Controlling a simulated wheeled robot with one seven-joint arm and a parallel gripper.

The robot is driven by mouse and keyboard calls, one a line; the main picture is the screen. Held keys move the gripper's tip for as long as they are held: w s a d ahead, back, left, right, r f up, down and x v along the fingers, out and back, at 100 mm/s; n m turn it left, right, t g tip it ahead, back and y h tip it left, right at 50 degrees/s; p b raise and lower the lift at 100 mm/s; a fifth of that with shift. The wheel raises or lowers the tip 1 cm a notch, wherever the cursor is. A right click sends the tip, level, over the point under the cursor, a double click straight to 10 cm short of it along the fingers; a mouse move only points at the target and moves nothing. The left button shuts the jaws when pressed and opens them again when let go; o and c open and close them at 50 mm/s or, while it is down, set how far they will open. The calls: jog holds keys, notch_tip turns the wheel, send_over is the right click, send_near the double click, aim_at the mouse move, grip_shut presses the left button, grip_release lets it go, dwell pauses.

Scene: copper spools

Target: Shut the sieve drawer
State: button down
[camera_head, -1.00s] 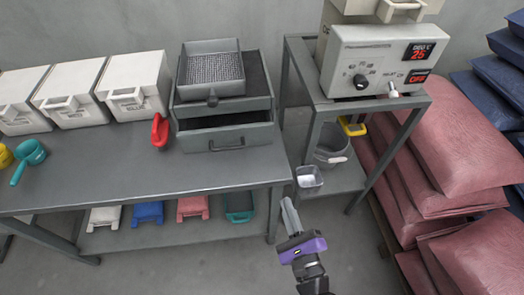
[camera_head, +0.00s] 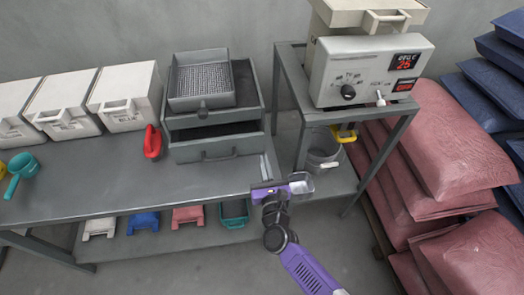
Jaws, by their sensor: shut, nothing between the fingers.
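The grey sieve box (camera_head: 244,78) stands at the back right of the bench, with a mesh sieve tray (camera_head: 203,84) on top. Its drawer (camera_head: 190,154) is pulled out towards the front, showing a dark gap behind the drawer front. A bar handle (camera_head: 218,156) is on that front. My gripper (camera_head: 263,157) is shut and empty, just in front of the drawer's right front corner near the bench's right edge. I cannot tell whether the fingertips touch the drawer.
A red scoop (camera_head: 153,143) lies left of the drawer, and white bins (camera_head: 125,98) stand farther left. A metal stand (camera_head: 285,100) carrying a heater unit (camera_head: 368,68) is on the right.

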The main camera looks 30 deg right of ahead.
aim_at(260, 145)
jog(key=shift+x, duration=2.1)
jog(key=b+x, duration=0.5)
jog(key=x, duration=0.1)
jog(key=shift+w+d+f, duration=0.1)
jog(key=shift+w+f, duration=0.1)
jog(key=shift+w, duration=0.1)
jog(key=shift+w+r, duration=0.25)
jog(key=shift+r, duration=0.05)
jog(key=shift+d, duration=0.1)
